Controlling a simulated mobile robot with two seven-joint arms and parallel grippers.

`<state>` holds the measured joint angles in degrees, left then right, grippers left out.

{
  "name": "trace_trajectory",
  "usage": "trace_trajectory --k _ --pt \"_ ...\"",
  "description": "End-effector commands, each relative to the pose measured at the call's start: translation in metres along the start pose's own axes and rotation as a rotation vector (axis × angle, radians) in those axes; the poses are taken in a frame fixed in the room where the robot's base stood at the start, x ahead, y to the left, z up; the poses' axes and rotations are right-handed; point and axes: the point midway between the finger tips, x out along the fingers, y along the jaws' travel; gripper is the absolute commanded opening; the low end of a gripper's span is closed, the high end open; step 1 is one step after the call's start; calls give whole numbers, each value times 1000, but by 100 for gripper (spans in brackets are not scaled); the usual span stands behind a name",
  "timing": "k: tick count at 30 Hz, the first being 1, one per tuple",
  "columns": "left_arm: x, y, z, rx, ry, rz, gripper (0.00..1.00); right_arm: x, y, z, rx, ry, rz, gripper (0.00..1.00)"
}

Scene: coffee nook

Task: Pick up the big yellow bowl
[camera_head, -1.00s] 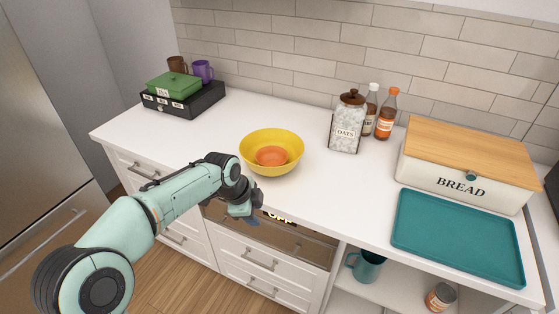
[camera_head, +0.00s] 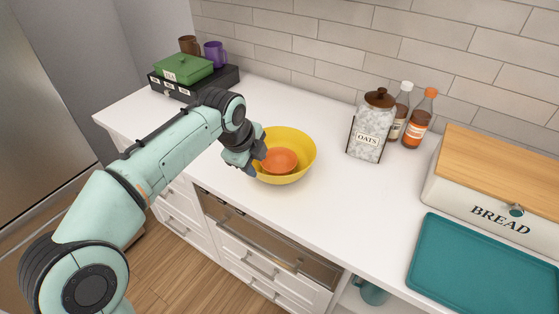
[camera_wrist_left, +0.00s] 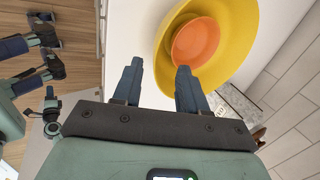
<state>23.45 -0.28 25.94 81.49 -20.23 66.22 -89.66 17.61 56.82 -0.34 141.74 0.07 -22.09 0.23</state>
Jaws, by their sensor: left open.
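The big yellow bowl (camera_head: 302,147) stands upright on the white counter, with a smaller orange bowl (camera_head: 281,160) inside it. Both also show in the left wrist view, the yellow bowl (camera_wrist_left: 243,35) and the orange bowl (camera_wrist_left: 196,41) at the upper right. My left gripper (camera_head: 250,171) is at the yellow bowl's left side in the head view and hides part of its rim. My right gripper is not in the head view.
An oats jar (camera_head: 371,125) and two bottles (camera_head: 420,118) stand at the back, right of the bowls. A bread box (camera_head: 485,215) and a teal tray (camera_head: 470,262) are at the right. A green tea box (camera_head: 184,69) is at the back left. Counter around the bowls is clear.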

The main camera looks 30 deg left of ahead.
Motion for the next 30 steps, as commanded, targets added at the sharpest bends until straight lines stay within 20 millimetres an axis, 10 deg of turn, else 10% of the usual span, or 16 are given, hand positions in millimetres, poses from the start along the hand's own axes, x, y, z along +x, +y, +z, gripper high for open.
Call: trace_trajectory --k 18,27,30 --pt "74 3 -3 -1 2 3 42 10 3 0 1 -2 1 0" --pt "79 3 -3 -1 0 0 42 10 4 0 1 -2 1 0" --pt "79 3 -3 0 1 0 16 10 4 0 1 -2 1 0"
